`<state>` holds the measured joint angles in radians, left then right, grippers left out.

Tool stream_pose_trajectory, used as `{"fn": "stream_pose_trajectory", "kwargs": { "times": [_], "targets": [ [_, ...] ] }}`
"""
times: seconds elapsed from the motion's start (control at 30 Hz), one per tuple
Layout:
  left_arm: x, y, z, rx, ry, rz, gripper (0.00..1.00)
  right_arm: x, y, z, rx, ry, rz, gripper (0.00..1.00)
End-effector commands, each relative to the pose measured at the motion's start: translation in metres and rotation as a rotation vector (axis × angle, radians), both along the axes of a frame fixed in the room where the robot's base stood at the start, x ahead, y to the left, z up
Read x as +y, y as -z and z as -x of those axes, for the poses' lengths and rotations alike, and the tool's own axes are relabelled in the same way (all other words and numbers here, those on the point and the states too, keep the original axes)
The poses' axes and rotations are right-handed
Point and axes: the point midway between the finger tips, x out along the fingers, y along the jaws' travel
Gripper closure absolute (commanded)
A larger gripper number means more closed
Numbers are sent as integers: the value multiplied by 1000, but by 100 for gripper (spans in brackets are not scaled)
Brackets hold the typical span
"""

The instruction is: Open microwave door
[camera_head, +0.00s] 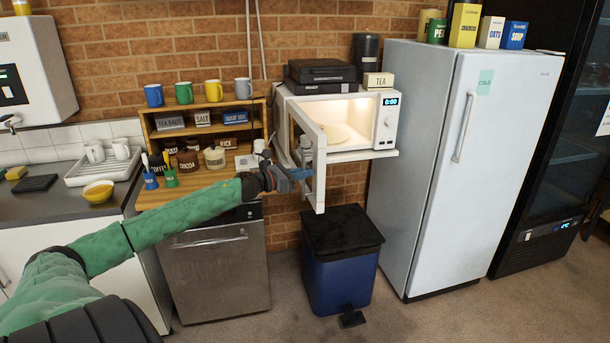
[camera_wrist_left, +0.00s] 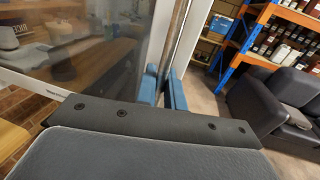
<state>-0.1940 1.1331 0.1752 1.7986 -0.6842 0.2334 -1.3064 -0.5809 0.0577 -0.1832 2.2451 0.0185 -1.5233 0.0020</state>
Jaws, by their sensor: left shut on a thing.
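The white microwave (camera_head: 385,125) stands on a shelf against the brick wall, its interior lit and a round plate visible inside. Its door (camera_head: 319,185) is swung well open, sticking out toward me. My left gripper (camera_head: 303,173) reaches in from the left and is shut on the door handle. In the left wrist view the metal door handle (camera_wrist_left: 177,40) runs upright between the blue fingers of my left gripper (camera_wrist_left: 163,90). The door glass (camera_wrist_left: 90,45) fills the left of that view. My right gripper is not in view.
A blue bin (camera_head: 340,262) with a black lid stands below the microwave. A white fridge (camera_head: 470,170) is close on the right. A wooden rack (camera_head: 205,108) with mugs and jars is on the left, above a steel dishwasher (camera_head: 217,265). Open floor lies in front.

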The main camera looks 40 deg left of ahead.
Motion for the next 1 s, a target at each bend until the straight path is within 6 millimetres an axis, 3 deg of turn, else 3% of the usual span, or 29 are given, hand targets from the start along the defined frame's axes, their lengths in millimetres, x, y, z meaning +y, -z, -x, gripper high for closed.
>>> {"fn": "stream_pose_trajectory", "kwargs": {
  "times": [0.27,0.3,0.4,0.83,1.0],
  "targets": [
    [1,-1,0,-1,-2,-1,100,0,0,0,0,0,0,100],
    [1,-1,0,-1,-2,-1,88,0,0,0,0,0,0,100],
    [1,-1,0,-1,-2,-1,72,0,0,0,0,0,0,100],
    [2,0,4,-1,-1,0,72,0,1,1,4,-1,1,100],
    [5,2,14,0,-1,1,72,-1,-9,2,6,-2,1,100]
  ]
}}
